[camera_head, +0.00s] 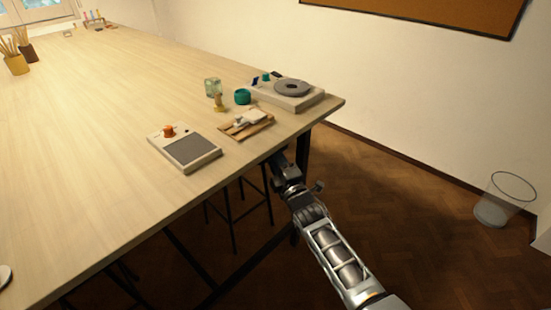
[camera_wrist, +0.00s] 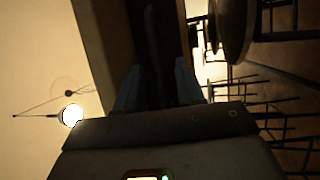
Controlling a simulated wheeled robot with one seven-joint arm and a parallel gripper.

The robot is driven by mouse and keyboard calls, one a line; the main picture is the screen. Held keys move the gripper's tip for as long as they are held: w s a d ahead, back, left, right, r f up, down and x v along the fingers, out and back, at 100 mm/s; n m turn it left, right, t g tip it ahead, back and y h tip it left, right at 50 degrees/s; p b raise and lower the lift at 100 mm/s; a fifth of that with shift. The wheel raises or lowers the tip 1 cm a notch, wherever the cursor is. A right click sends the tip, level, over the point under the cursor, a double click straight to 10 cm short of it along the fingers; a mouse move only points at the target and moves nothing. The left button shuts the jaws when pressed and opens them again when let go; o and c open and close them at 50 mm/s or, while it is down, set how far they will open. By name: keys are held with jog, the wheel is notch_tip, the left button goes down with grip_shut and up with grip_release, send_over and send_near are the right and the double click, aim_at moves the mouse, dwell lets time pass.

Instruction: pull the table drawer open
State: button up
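The wooden table (camera_head: 95,150) fills the left and middle of the head view. My gripper (camera_head: 277,160) is low at its near right edge, partly hidden by the tabletop. No drawer front shows in the head view. In the wrist view, the two bluish fingers of my gripper (camera_wrist: 157,88) stand apart, so it looks open. A dark panel (camera_wrist: 128,25) lies ahead, with a dark bar-like shape (camera_wrist: 152,35) in line with the gap. It may be the drawer and its handle, but it is too dark to tell. I cannot see whether the fingers touch it.
Dark stools (camera_head: 232,215) are under the table. A wire bin (camera_head: 504,200) stands right; floor between is clear.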

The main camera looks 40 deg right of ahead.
jog(key=shift+w+d, duration=0.1)
jog(key=shift+w, duration=0.1)
grip_shut()
dwell(0.3)
dwell(0.3)
